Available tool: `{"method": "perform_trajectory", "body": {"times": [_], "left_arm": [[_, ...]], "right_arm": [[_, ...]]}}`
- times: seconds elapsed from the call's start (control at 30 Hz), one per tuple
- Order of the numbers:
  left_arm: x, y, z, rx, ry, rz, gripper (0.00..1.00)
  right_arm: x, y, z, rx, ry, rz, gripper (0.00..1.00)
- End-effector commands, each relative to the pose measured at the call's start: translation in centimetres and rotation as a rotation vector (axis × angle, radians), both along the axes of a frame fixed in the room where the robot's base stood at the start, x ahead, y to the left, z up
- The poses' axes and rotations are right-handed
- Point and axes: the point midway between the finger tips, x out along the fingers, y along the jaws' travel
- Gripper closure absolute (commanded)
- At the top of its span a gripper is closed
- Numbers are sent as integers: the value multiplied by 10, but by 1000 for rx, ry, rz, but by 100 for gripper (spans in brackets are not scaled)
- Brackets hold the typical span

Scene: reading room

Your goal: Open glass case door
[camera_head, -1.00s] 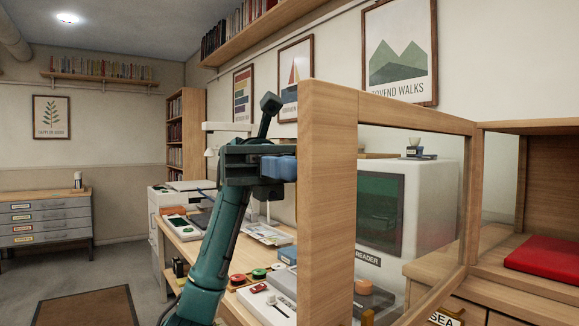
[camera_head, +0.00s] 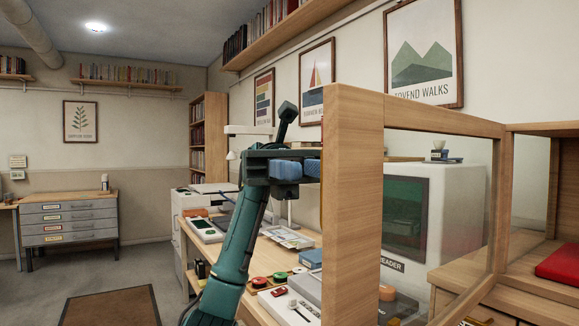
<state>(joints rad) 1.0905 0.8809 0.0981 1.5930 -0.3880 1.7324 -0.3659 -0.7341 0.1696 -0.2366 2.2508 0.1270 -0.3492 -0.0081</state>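The glass case door (camera_head: 353,200) is a pane in a light wood frame. It stands swung out from the wooden case (camera_head: 545,128) at the right, its broad free edge towards me. A red pad (camera_head: 560,265) shows inside the case. My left gripper (camera_head: 302,169), with blue finger pads, is level with the upper part of the door, just left of its free edge. Its tips are at or partly behind that edge; I cannot tell whether they touch or grip anything. My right gripper is not in view.
Behind the door is a wooden desk (camera_head: 187,238) with a white reader machine (camera_head: 455,215), seen through the glass, and a control box with coloured buttons (camera_head: 272,280). A grey drawer cabinet (camera_head: 68,222) stands far left. The floor by the brown mat (camera_head: 112,308) is clear.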

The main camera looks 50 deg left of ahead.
Motion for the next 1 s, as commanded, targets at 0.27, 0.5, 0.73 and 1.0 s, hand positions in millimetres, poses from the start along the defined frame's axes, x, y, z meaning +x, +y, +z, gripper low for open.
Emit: {"method": "perform_trajectory", "body": {"times": [0.27, 0.5, 0.73, 1.0], "left_arm": [[20, 59, 2, -4, 1, 3, 72], [28, 83, 1, 2, 2, 2, 72], [29, 88, 0, -2, 1, 2, 72], [29, 87, 0, -1, -1, 2, 72]], "right_arm": [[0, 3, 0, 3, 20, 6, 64], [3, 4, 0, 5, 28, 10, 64], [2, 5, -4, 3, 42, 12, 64], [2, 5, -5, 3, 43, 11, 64]]}}
